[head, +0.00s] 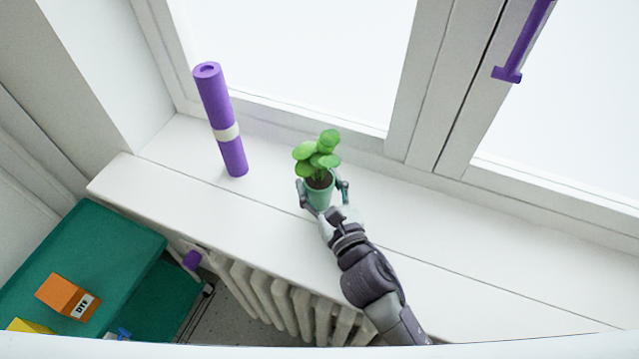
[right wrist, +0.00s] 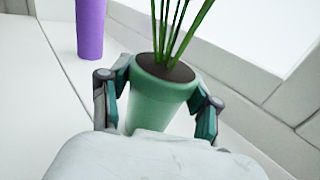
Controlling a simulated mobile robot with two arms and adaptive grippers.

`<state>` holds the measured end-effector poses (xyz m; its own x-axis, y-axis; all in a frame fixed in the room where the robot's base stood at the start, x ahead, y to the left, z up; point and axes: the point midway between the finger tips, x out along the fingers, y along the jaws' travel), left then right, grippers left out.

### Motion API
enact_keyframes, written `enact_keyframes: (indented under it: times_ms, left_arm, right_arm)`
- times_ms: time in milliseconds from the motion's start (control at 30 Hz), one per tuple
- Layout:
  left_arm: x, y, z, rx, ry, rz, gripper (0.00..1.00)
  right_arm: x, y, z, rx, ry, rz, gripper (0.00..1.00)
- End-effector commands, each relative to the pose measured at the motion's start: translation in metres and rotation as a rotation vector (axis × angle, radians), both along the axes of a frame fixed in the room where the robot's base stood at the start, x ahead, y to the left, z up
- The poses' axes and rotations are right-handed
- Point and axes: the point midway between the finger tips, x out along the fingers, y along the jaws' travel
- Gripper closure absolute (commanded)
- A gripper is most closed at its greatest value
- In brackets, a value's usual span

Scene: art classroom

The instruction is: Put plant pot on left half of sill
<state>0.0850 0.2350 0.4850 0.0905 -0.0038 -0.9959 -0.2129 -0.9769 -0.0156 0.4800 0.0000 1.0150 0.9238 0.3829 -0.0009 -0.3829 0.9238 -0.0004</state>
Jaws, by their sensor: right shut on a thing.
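The plant pot (head: 319,196) is a small green pot with dark soil and round green leaves. It is upright at the white window sill (head: 480,265), left of the sill's middle in the head view. My right gripper (head: 322,190) is shut around the pot, one finger on each side. The right wrist view shows the pot (right wrist: 160,98) between both fingers, its base hidden behind my gripper's body. I cannot tell whether the pot's base touches the sill. My left gripper is not in view.
A purple rolled mat (head: 216,110) with a pale band stands upright on the sill, left of the pot. A radiator (head: 285,300) is below the sill. A green shelf unit (head: 110,245) holds an orange box (head: 66,296) at lower left. The sill's right part is clear.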

Motion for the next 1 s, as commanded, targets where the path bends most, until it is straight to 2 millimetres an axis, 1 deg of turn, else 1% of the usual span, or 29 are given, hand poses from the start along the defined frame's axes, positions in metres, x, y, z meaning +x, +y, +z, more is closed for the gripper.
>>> enact_keyframes:
  times_ms: [200,333,367,500,767,867,933,1000]
  left_arm:
    - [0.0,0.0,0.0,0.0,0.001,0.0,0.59]
    - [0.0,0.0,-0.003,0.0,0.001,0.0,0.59]
    - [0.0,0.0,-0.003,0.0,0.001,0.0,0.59]
    - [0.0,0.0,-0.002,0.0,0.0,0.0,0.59]
    - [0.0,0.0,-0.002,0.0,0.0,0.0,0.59]
    - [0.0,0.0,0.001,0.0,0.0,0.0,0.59]
    - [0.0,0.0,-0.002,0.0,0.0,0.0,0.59]
    - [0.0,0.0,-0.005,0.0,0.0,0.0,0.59]
  right_arm:
    - [0.0,0.0,0.001,0.0,-0.003,0.0,0.86]
    - [0.0,0.0,-0.003,-0.001,-0.004,0.0,0.86]
    - [0.0,0.0,-0.004,-0.001,-0.002,0.0,0.36]
    - [0.0,0.0,-0.003,-0.001,0.0,0.0,0.13]
    - [0.0,0.0,-0.003,-0.001,-0.001,0.0,0.13]
    - [0.0,0.0,0.001,0.0,-0.001,0.0,0.13]
    - [-0.005,-0.002,-0.001,-0.001,0.001,0.0,0.13]
    - [-0.014,-0.006,-0.003,-0.001,0.001,0.0,0.13]
